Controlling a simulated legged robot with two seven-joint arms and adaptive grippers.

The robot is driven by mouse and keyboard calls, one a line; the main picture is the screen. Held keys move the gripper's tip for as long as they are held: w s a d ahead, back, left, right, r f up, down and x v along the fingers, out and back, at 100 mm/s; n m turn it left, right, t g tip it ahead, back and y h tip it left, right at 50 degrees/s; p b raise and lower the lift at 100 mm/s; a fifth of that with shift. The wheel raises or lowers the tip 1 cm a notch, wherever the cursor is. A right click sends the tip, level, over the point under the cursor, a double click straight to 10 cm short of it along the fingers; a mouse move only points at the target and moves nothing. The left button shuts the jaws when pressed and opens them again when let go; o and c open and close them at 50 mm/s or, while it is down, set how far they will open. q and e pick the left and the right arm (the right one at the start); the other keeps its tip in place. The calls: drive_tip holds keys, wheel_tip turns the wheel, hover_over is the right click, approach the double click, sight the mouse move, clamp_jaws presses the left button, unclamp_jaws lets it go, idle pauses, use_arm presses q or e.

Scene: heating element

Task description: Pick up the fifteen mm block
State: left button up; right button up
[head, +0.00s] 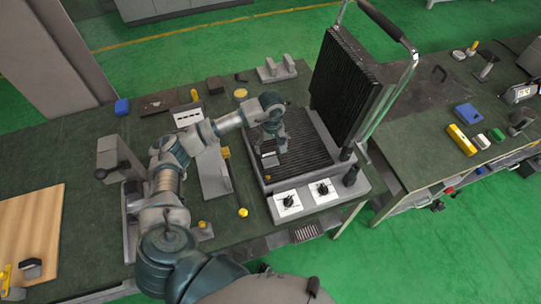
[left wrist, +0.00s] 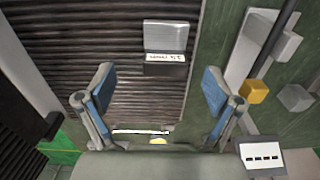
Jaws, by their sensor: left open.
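A small grey block (left wrist: 165,36) with a white label strip lies on the ribbed lower plate of the heating press. The label's print is too blurred to read surely, so I cannot confirm it is the fifteen mm one. My left gripper (left wrist: 160,88) is open, with its blue-padded fingers spread wide and nothing between them. The block shows beyond the fingertips in the left wrist view. In the head view my left gripper (head: 270,143) hangs over the ribbed plate (head: 305,152), close to the block, which it partly hides. My right gripper is not in view.
The press's ribbed lid (head: 345,80) stands raised behind the plate, with a long handle (head: 388,20). Dial panels (head: 287,201) are at its front. A grey fixture (head: 213,175) and a yellow knob (head: 243,212) are to the left. A wooden board (head: 30,225) lies far left.

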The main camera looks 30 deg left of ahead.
sight(268, 151)
use_arm(q)
drive_tip(key=f, duration=0.1)
drive_tip(key=a+f, duration=0.1)
drive_tip(key=f, duration=0.1)
drive_tip(key=a+f+p, duration=0.1)
drive_tip(key=f, duration=0.1)
drive_tip(key=shift+w+a+f, duration=0.1)
drive_tip(key=shift+w+f, duration=0.05)
drive_tip(key=shift+f, duration=0.3)
drive_tip(key=shift+d, duration=0.3)
drive_tip(key=shift+d+r, duration=0.1)
drive_tip(key=shift+d, duration=0.2)
drive_tip(key=c, duration=1.4)
drive_tip(key=shift+a, duration=0.1)
drive_tip(key=shift+c, duration=0.7)
drive_tip(key=shift+a, duration=0.3)
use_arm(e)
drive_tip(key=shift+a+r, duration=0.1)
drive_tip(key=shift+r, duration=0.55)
